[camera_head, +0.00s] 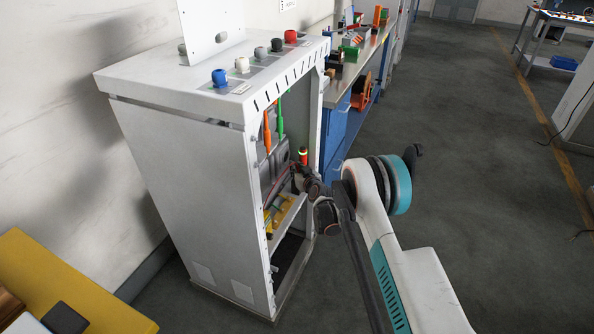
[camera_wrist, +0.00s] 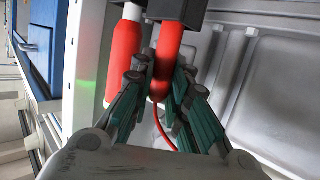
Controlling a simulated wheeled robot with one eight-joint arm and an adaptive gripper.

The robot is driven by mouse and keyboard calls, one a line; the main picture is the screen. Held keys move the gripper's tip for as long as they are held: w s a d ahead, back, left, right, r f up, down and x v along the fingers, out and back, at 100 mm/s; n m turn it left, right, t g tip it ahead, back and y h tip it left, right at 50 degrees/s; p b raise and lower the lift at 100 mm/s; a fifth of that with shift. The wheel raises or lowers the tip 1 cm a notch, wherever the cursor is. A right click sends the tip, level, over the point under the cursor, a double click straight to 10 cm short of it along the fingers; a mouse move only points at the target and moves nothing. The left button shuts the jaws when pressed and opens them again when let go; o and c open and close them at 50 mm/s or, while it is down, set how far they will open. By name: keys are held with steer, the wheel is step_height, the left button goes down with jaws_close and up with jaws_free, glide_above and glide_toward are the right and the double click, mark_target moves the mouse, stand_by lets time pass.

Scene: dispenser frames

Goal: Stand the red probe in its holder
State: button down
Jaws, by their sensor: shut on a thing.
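In the wrist view my gripper (camera_wrist: 158,82) is shut on the red probe (camera_wrist: 170,45), whose lower end and thin red cable show between and below the fingers. The probe's upper end meets a black block (camera_wrist: 182,8); I cannot tell whether it is seated in it. A second red piece with a white upper part (camera_wrist: 122,62) stands close beside it on the left. In the head view my gripper (camera_head: 303,176) reaches inside the grey cabinet (camera_head: 190,170), and its fingers are hard to make out. A red piece (camera_head: 303,156) shows just above it.
An orange probe (camera_head: 267,130) and a green probe (camera_head: 281,118) hang inside the cabinet. Coloured knobs, including a blue one (camera_head: 219,77), stand on its top. The cabinet's front frame edges are close to my arm.

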steer(key=c, duration=1.8)
jaws_free()
steer(key=p+v, duration=0.3)
steer(key=v, duration=0.9)
steer(key=shift+r+p, duration=0.15)
steer(key=shift+p, duration=0.15)
steer(key=s+d+r+m+g+h, duration=0.1)
steer(key=s+d+r, duration=0.25)
steer(key=r, duration=0.65)
steer(key=s+d+r+g+h, duration=0.1)
steer(key=s+d+r, duration=0.3)
steer(key=r, duration=0.6)
steer(key=s+d+r+m+g, duration=0.1)
steer(key=s+d+r, duration=0.3)
steer(key=r, duration=0.6)
steer(key=s+d+r+m+g+h, duration=0.1)
steer(key=s+d+r, duration=0.2)
steer(key=s, duration=0.6)
steer(key=s+d+r+h, duration=0.1)
steer(key=s+d+r, duration=0.15)
steer(key=s, duration=0.65)
steer(key=s+d, duration=0.1)
steer(key=s, duration=0.4)
steer(key=s+d+f+m+g+h, duration=0.1)
steer(key=s+d, duration=0.1)
steer(key=s, duration=0.4)
steer(key=s+d+f+m+g+h, duration=0.1)
steer(key=s+d, duration=0.1)
steer(key=s, duration=0.4)
steer(key=shift+f, duration=0.2)
